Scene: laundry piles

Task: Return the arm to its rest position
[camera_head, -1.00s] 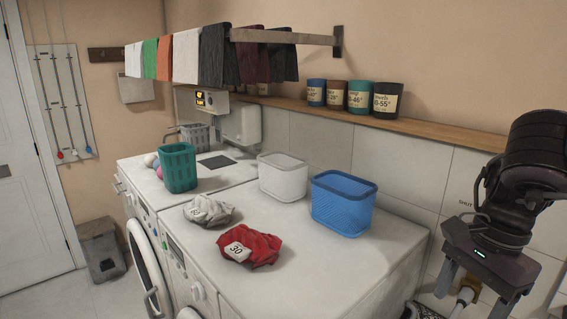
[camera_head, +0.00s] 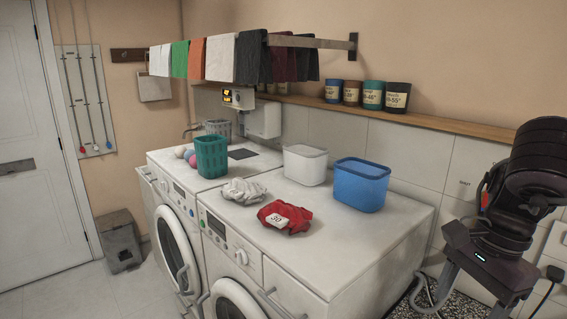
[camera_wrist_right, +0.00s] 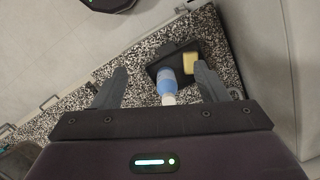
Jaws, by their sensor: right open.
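My right arm stands at the right edge of the head view, with its gripper (camera_head: 474,298) pointing down beside the white machines. In the right wrist view the right gripper (camera_wrist_right: 160,76) has its two fingers wide apart with nothing held between them. Below the fingers, a blue and white bottle (camera_wrist_right: 166,84) and a yellow sponge-like block (camera_wrist_right: 190,63) lie on a dark tray (camera_wrist_right: 208,47), which rests on a speckled surface. My left gripper is not in view.
On the white machines (camera_head: 330,250) are a red cloth (camera_head: 272,214), a pale cloth (camera_head: 243,191), a blue basket (camera_head: 360,186), a white basket (camera_head: 305,166) and a green basket (camera_head: 211,158). Several cloths hang on a rail (camera_head: 335,43). Jars stand on a shelf (camera_head: 440,122).

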